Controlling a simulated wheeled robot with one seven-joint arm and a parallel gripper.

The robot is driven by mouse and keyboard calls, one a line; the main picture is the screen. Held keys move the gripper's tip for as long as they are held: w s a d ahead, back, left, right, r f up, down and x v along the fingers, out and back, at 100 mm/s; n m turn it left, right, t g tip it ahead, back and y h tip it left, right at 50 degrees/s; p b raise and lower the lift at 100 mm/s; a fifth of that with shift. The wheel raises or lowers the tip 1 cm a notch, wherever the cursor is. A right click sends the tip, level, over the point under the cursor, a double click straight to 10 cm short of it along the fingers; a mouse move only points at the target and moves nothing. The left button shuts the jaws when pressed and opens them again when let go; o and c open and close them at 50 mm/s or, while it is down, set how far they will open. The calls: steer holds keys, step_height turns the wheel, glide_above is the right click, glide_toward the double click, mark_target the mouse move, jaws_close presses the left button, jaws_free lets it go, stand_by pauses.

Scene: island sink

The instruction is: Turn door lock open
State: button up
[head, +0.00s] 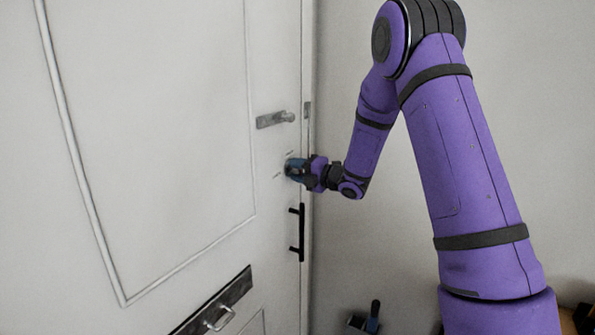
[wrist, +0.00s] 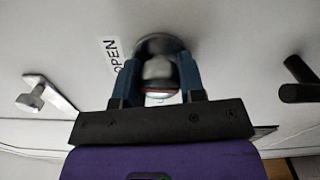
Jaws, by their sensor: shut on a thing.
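The white door (head: 160,130) fills the left of the head view and looks closed against its frame. The round metal door lock (wrist: 160,68) is in the upper middle of the wrist view, with a label reading OPEN (wrist: 113,55) on the door to its left.
A dark letter plate (head: 215,308) is low on the door. The wall (head: 370,240) right of the door is plain. Dark items (head: 365,320) stand at the bottom.

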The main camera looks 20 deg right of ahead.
steer(key=shift+f+n, duration=0.1)
steer(key=shift+n, duration=0.5)
steer(key=o, duration=0.9)
steer(key=shift+o, duration=0.2)
steer(key=v, duration=1)
steer(key=shift+s+d, duration=0.2)
steer(key=shift+s, duration=0.15)
